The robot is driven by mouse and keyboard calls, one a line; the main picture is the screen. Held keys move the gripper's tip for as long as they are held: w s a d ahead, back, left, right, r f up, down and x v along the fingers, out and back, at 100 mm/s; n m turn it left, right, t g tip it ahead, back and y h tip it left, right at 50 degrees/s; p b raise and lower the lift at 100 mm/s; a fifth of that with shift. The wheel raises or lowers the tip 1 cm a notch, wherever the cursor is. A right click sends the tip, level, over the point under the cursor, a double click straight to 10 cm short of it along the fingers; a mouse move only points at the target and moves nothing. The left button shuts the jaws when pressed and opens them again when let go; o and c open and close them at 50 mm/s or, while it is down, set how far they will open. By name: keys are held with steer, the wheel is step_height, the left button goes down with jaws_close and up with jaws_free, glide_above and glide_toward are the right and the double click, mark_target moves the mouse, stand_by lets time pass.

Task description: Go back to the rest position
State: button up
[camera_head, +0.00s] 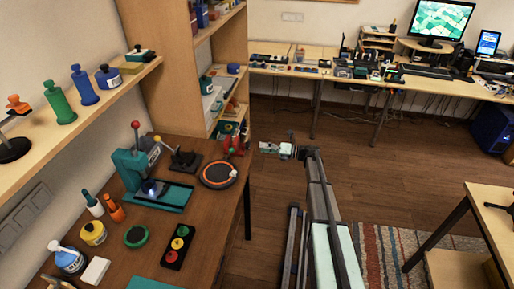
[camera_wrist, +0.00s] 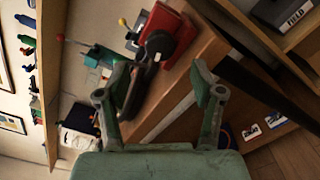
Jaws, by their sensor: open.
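My gripper (camera_head: 268,147) is in the middle of the head view, above the wooden floor and to the right of the brown workbench. In the wrist view my gripper (camera_wrist: 160,92) shows its two green fingers spread wide apart with nothing between them. Beyond the fingers, a red device with a dark round part (camera_wrist: 165,38) stands on the bench, apart from them.
The brown workbench (camera_head: 212,255) on the left holds a teal press (camera_head: 133,172), a round orange-rimmed plate (camera_head: 218,174) and a three-button box (camera_head: 178,246). A shelf unit (camera_head: 185,75) rises behind it. Another table (camera_head: 489,215) stands at right.

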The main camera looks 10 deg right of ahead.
steer(key=shift+s+d+r, duration=0.1)
steer(key=shift+s+d, duration=0.25)
steer(key=shift+d, duration=0.3)
steer(key=s+a+f+n+g+h+b, duration=0.1)
steer(key=s+a+f+n+g+h, duration=0.25)
steer(key=s+f+n, duration=0.8)
steer(key=s+a+f+n+g+h+b, duration=0.1)
steer(key=s+a+f+n+g+h, duration=0.3)
steer(key=s+f+n, duration=0.75)
steer(key=s+f+n+g+h+b, duration=0.2)
steer(key=s+f+n+h, duration=0.1)
steer(key=s, duration=1.2)
steer(key=s+f+n+g+h+b, duration=0.2)
steer(key=s+f+n+h, duration=0.1)
steer(key=s, duration=1.2)
steer(key=s+f+n+g+h+b, duration=0.2)
steer(key=s+f+n, duration=0.3)
steer(key=s, duration=1)
steer(key=shift+a+f+h, duration=0.15)
steer(key=shift+f+h, duration=0.4)
steer(key=shift+f, duration=0.05)
